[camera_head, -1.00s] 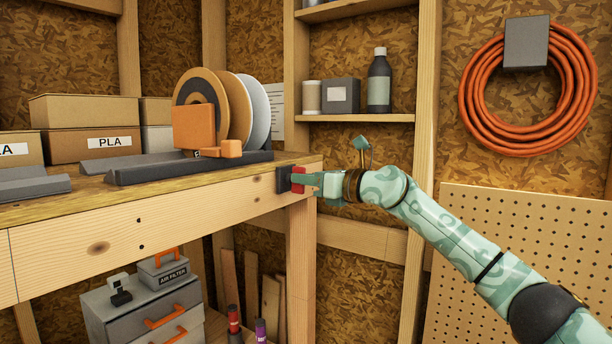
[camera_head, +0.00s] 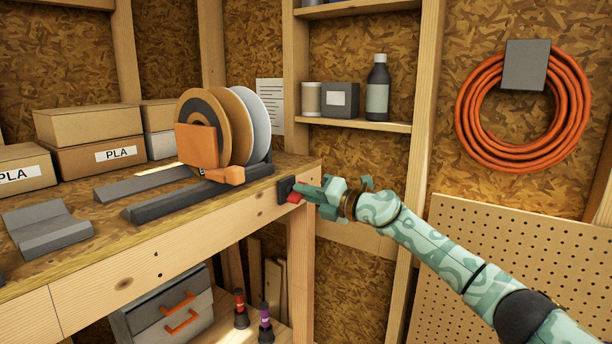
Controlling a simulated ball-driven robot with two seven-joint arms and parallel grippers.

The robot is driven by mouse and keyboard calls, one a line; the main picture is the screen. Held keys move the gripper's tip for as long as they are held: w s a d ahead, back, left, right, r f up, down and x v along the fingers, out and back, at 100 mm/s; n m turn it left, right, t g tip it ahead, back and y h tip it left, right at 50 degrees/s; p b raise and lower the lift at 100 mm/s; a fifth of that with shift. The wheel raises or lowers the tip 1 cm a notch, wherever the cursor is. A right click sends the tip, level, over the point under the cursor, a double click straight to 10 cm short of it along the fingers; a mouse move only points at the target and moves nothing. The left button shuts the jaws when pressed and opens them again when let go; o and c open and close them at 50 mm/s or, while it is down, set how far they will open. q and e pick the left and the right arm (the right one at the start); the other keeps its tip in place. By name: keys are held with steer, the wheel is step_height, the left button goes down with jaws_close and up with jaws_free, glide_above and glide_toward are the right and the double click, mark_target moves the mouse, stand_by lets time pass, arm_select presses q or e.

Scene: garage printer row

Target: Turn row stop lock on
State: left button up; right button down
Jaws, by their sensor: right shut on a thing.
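The row stop lock is a red handle (camera_head: 295,198) on a dark mounting plate (camera_head: 284,188), fixed to the front corner of the wooden bench. My right gripper (camera_head: 304,194) reaches it from the right and is shut on the red handle. The green fingers cover part of the handle, so its exact angle is hard to tell. My left gripper is not in view.
The bench (camera_head: 150,245) carries a spool rack (camera_head: 200,193) with several spools, a grey cradle (camera_head: 47,228) and PLA boxes (camera_head: 95,155). An orange hose (camera_head: 474,110) hangs at right.

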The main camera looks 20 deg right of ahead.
steer(key=shift+d+m+p, duration=0.1)
steer(key=shift+m+p, duration=3.1)
steer(key=shift+p, duration=0.35)
steer(key=shift+f, duration=0.1)
steer(key=c, duration=1.5)
jaws_free()
steer(key=shift+w+f, duration=0.1)
steer(key=b+v, duration=0.4)
steer(key=v, duration=1.2)
steer(key=shift+d, duration=0.2)
